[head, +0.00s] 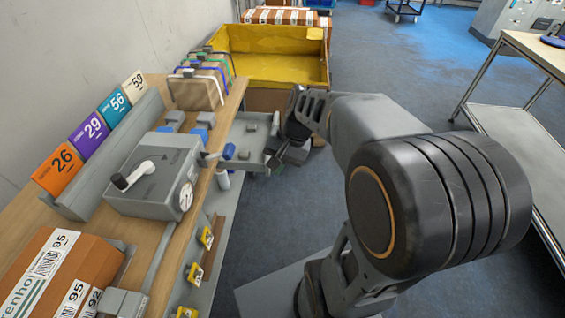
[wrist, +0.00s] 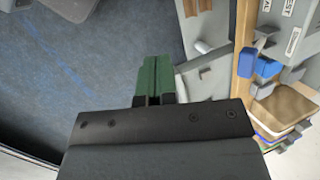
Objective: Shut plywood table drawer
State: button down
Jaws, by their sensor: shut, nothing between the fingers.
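The drawer (head: 245,133) is a grey tray pulled out from the plywood table (head: 225,125), with small blue and grey items in it. My gripper (head: 278,158) is at the drawer's outer front end, on the side away from the table. In the wrist view my green fingers (wrist: 153,78) are together and empty. A grey part, seemingly the drawer (wrist: 205,85), lies just right of them, partly hidden by my gripper body. I cannot tell whether the fingers touch it.
A grey box with a crank (head: 155,178) stands on the table by the drawer. Strapped parcels (head: 195,92) sit at the far end. A yellow bin (head: 265,65) stands beyond. Blue floor (head: 375,60) is clear to the right, before another table (head: 520,120).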

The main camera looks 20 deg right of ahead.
jog(key=w+d+f+m+t+y+b, duration=0.4)
jog(key=w+d+f+m+y+b, duration=0.3)
jog(key=d+f, duration=0.35)
jog(key=w+d+f+m+t+y+b, duration=0.5)
jog(key=w+d+f+m, duration=0.2)
jog(key=d+f+m, duration=0.35)
jog(key=b+x, duration=0.1)
jog(key=x, duration=1.3)
jog(key=shift+f+n, duration=0.35)
jog(key=shift+f, duration=0.35)
